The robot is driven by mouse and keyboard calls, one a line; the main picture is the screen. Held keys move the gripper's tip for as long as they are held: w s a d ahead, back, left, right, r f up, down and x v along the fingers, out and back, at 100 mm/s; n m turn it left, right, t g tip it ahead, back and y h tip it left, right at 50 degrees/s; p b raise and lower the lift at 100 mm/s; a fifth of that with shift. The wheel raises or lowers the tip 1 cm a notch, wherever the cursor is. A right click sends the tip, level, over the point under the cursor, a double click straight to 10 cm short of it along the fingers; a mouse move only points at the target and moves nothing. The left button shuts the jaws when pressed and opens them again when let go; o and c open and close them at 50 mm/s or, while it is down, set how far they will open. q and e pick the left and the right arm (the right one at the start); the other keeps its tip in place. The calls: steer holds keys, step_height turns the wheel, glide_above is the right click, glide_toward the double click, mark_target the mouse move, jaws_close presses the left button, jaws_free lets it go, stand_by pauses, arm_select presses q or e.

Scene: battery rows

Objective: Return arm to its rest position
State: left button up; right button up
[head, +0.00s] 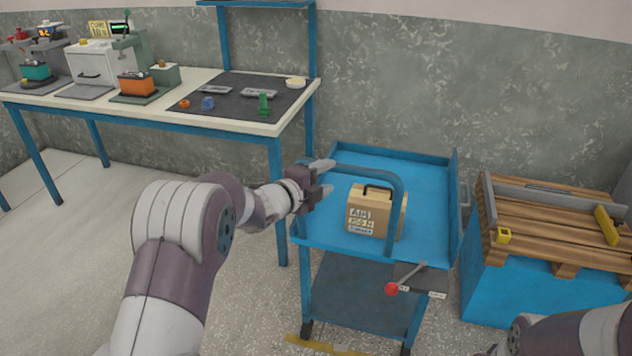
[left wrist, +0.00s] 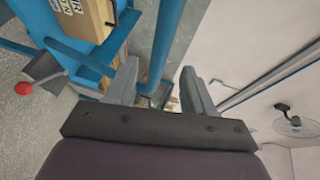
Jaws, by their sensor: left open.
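My left gripper (head: 325,178) is open and empty in the head view, raised beside the left edge of the blue cart (head: 433,190). Its two fingers also show spread apart in the left wrist view (left wrist: 160,90), with nothing clear between them but background. A tan box (head: 371,212) with a dark handle and printed label stands upright on the cart's top, to the right of the gripper and apart from it. The box also shows at the top of the left wrist view (left wrist: 88,18). Part of my right arm shows at the lower right of the head view; its gripper jaws cannot be made out.
The cart's blue handle bar (head: 392,195) rises close to my left gripper. A red-knobbed lever (head: 391,289) sticks out at the cart's front. A workbench (head: 235,123) with devices and small parts stands behind left. A wooden pallet (head: 550,235) lies on a blue base at right.

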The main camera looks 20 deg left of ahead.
arm_select(q)
steer(key=v, duration=0.3)
steer(key=shift+s+a, duration=0.15)
steer(key=shift+s, duration=0.05)
